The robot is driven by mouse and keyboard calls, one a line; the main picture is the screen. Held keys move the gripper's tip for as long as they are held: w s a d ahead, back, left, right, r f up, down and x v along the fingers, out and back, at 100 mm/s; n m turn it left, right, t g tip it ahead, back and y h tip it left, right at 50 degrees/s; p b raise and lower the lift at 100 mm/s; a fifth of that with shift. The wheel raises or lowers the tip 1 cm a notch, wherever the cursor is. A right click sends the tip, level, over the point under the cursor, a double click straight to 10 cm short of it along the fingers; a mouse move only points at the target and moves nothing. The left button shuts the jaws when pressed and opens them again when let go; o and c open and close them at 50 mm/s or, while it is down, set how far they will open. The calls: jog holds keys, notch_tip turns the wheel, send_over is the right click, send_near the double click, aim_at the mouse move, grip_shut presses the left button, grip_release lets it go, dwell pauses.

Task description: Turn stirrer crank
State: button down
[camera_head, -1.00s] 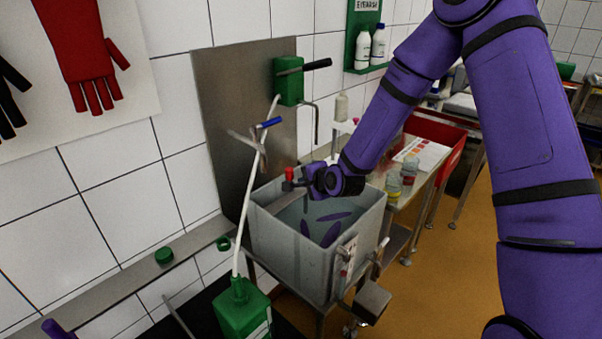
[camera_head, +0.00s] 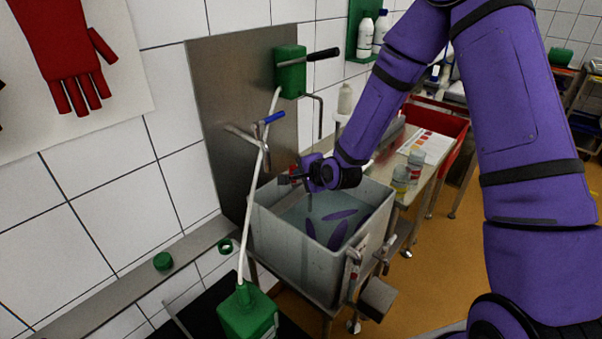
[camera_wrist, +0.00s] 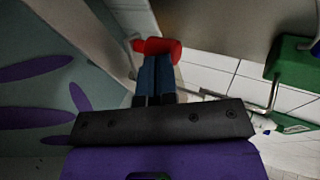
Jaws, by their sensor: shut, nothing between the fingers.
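A red knob (camera_wrist: 157,46), seemingly the crank's handle, is just beyond my fingertips in the wrist view. In the head view a small red part (camera_head: 296,171) shows beside my gripper (camera_head: 292,179), over the near-wall side of the grey vat (camera_head: 275,247). My gripper (camera_wrist: 154,70) is shut, its blue fingers together with nothing between them. I cannot tell whether the fingertips touch the knob. The crank arm is mostly hidden by my gripper. Several purple oval shapes (camera_head: 338,235) show inside the vat.
A green wall box (camera_head: 290,73) with a black handle and bent rod is on the metal plate. A white hose (camera_head: 256,190) runs down to a green canister (camera_head: 247,310). Bottles (camera_head: 401,178) stand on a side table to the right. A red bin (camera_head: 447,122) is behind it.

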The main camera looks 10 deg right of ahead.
aim_at(291, 166)
jog(key=shift+w+a, duration=0.1)
jog(key=shift+w+a+m+t+h, duration=0.2)
jog(key=shift+w+a+m+h, duration=0.1)
jog(key=shift+m+h, duration=0.4)
jog(key=shift+w+a+m+t+h, duration=0.15)
jog(key=shift+a+m+t+h, duration=0.1)
jog(key=shift+m+h, duration=0.4)
jog(key=w+m+h, duration=0.1)
jog(key=a+m+h, duration=0.1)
jog(key=m+h, duration=0.1)
jog(key=shift+w+m+h, duration=0.25)
jog(key=shift+w, duration=0.15)
jog(key=shift+w+d, duration=0.1)
jog(key=shift+w, duration=1.6)
jog(key=shift+w, duration=0.15)
